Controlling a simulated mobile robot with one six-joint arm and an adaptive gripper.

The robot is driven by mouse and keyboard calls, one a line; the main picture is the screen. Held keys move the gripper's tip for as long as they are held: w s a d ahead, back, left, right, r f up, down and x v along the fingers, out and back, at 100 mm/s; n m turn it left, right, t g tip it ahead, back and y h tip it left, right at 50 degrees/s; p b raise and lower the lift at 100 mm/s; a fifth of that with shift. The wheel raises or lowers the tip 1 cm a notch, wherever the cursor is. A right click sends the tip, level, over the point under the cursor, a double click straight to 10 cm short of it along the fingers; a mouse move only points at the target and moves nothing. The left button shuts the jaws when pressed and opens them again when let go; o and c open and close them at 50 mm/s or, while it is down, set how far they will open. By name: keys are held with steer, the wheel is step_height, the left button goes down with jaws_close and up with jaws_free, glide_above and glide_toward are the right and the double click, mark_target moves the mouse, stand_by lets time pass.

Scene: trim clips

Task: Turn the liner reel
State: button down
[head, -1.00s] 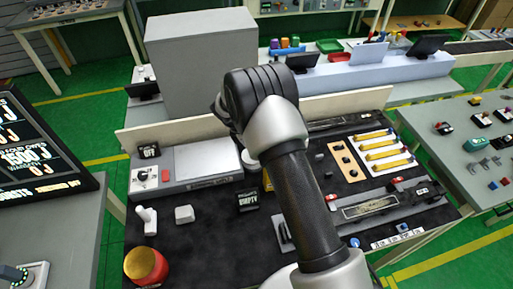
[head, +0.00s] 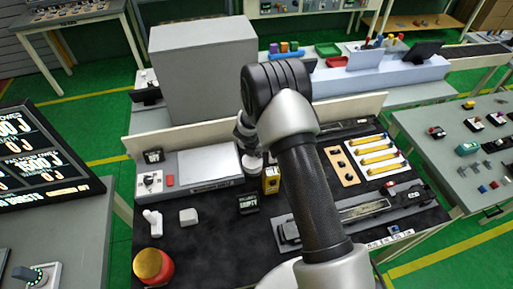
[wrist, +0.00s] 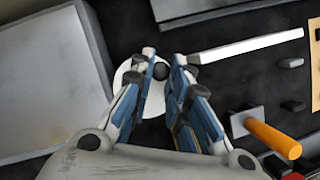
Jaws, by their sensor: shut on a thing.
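The liner reel appears to be the white round disc with a dark knob in the middle; it shows in the wrist view (wrist: 128,74) and, small, at the table's middle in the head view (head: 253,165). My gripper (wrist: 163,62) is over the disc, its two blue-and-grey fingers on either side of the dark knob (wrist: 160,71), shut on it. In the head view my gripper (head: 246,138) is mostly hidden behind my arm. The fingers cover the right part of the disc.
A grey flat-topped unit (head: 208,165) stands left of the reel. A yellow block (head: 271,180) and a black "EMPTY" sign (head: 248,203) are close in front.

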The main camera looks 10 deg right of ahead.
steer(key=n+p, duration=0.1)
steer(key=p, duration=0.1)
steer(key=n+y+p, duration=0.1)
steer(key=shift+a+r+n+p, duration=0.1)
steer(key=shift+r+n+p, duration=0.15)
steer(key=shift+n+p, duration=0.15)
steer(key=n+p, duration=0.1)
steer(key=p, duration=0.1)
steer(key=n+y+p, duration=0.1)
steer(key=n+p, duration=0.1)
steer(key=p, duration=0.1)
steer(key=n+p, duration=0.1)
steer(key=p, duration=0.1)
steer(key=shift+w+a+f+n+y+p, duration=0.1)
steer(key=shift+w+a+n+y+p, duration=0.2)
steer(key=shift+w+a+y+p, duration=0.1)
steer(key=shift+f+n+y+p, duration=0.1)
steer(key=shift+n+y+p, duration=0.4)
steer(key=shift+n, duration=0.4)
steer(key=shift+w+a+n, duration=0.1)
steer(key=shift+a+n, duration=0.1)
steer(key=shift+n, duration=0.6)
steer(key=shift+a+y, duration=0.1)
steer(key=shift+y, duration=0.2)
steer(key=c, duration=1.5)
jaws_free()
